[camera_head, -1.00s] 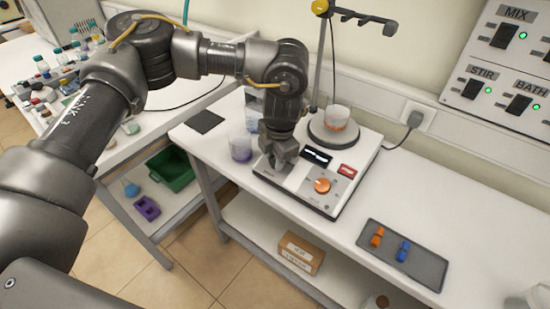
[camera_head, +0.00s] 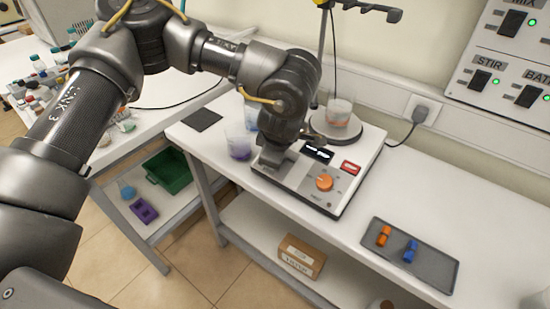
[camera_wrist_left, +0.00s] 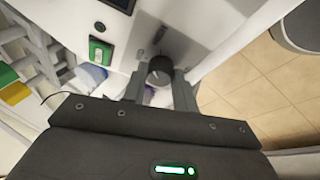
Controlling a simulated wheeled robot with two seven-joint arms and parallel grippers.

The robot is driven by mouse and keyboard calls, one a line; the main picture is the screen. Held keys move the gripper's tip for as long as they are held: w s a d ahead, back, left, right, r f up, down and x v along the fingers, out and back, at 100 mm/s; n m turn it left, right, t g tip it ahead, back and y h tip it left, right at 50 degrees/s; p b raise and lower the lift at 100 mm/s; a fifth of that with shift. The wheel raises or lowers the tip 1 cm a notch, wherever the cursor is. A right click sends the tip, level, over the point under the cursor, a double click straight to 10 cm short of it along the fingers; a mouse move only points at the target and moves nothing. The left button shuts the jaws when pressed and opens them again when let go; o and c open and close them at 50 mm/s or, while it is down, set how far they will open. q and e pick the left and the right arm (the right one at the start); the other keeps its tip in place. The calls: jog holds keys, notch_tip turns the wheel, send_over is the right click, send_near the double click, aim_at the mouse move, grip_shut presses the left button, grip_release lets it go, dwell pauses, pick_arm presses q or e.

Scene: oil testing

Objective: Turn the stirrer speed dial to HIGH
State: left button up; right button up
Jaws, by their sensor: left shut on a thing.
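My left gripper (camera_head: 272,157) is over the panel's left part, left of the orange dial. In the left wrist view, a round black dial (camera_wrist_left: 160,70) with a pale pointer line sits between the two fingers of the left gripper (camera_wrist_left: 160,76), which is shut on it. In the head view this black dial is hidden by the gripper. I cannot read any dial marks. My right gripper is out of view.
A beaker (camera_head: 339,112) stands on the stirrer's round plate, beside a stand (camera_head: 321,60). A grey tray (camera_head: 432,270) with orange and blue pieces lies right. Table between is clear.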

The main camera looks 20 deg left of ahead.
pick_arm(q)
jog(key=m+t+b, duration=0.1)
jog(key=m, duration=0.2)
jog(key=shift+m+h+b, duration=0.3)
jog(key=shift+s, duration=0.1)
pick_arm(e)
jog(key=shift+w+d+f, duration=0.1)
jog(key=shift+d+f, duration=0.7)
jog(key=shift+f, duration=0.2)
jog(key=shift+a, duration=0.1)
pick_arm(q)
jog(key=o, duration=1)
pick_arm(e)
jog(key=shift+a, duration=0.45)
